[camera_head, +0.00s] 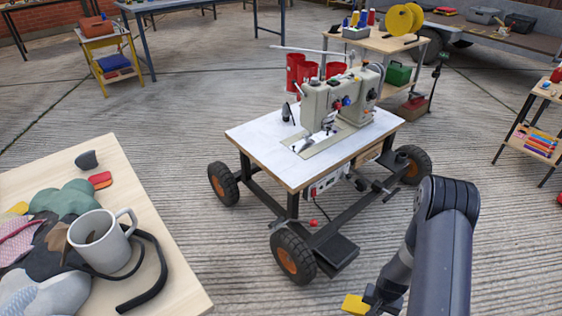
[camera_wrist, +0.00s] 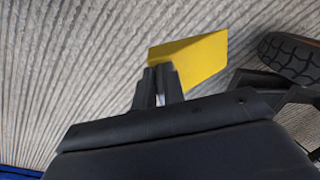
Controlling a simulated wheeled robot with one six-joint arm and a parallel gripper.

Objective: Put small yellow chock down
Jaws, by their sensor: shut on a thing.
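The small yellow chock (camera_head: 355,304) shows at the bottom of the head view, at the end of my arm, below the wheeled sewing table. My gripper (camera_head: 373,300) is shut on it. In the wrist view the chock (camera_wrist: 190,57) is a yellow wedge held at the tips of my gripper (camera_wrist: 160,72), with ribbed concrete floor behind it. Part of the chock is hidden behind the fingers. I cannot tell how high it is above the floor.
A wheeled table (camera_head: 262,140) with a sewing machine (camera_head: 335,105) stands ahead; its near wheel (camera_head: 293,257) is close to the chock. A wooden table (camera_head: 185,270) with a mug (camera_head: 100,243) and fabrics is at left. Concrete floor (camera_head: 520,240) is clear at right.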

